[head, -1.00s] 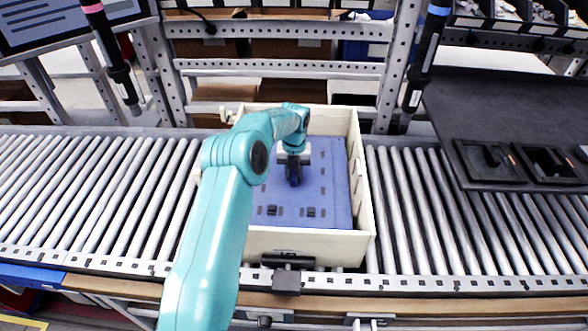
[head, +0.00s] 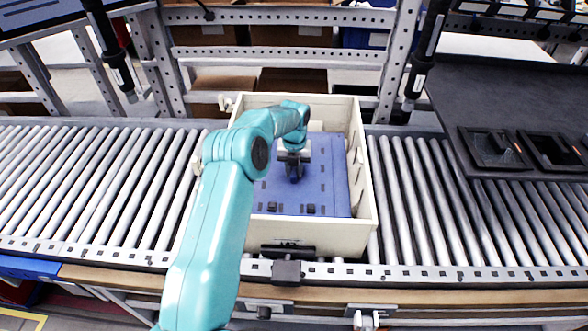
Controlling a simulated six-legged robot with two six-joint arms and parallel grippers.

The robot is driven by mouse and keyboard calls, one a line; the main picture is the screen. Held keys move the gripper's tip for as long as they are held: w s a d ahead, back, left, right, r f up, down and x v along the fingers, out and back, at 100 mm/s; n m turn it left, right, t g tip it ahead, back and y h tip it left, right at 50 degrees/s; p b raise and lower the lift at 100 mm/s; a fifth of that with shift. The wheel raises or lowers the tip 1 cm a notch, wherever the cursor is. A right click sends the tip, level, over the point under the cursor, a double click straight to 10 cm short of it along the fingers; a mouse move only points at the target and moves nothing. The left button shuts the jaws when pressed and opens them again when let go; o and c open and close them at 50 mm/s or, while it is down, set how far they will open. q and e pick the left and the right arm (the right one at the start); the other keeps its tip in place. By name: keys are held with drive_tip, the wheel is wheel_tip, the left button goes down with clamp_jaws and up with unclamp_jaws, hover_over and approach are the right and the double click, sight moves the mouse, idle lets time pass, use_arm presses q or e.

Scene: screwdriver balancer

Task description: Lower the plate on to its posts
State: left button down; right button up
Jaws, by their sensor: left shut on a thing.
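The blue plate (head: 325,188) lies level inside a cream crate (head: 352,236), with small dark slots and blocks on its top. It sits below the crate's rim. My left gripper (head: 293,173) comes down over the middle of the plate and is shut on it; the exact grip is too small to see. My left arm hides the plate's left side and the crate's left wall. The posts are hidden under the plate, so I cannot tell whether it touches them. My right gripper is not in view.
The crate stands on a roller conveyor (head: 440,205). Two hanging screwdrivers, one left (head: 115,60) and one right (head: 424,55), flank it. A black table with trays (head: 495,148) stands at the right. A metal rack is behind.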

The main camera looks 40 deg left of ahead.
use_arm(q)
drive_tip(key=shift+f+b, duration=0.35)
drive_tip(key=shift+a, duration=0.1)
idle(0.6)
drive_tip(key=c, duration=0.8)
unclamp_jaws()
drive_tip(key=shift+f, duration=0.1)
wheel_tip(320, 180, up, 17)
drive_tip(key=shift+f, duration=0.2)
drive_tip(key=shift+r, duration=0.1)
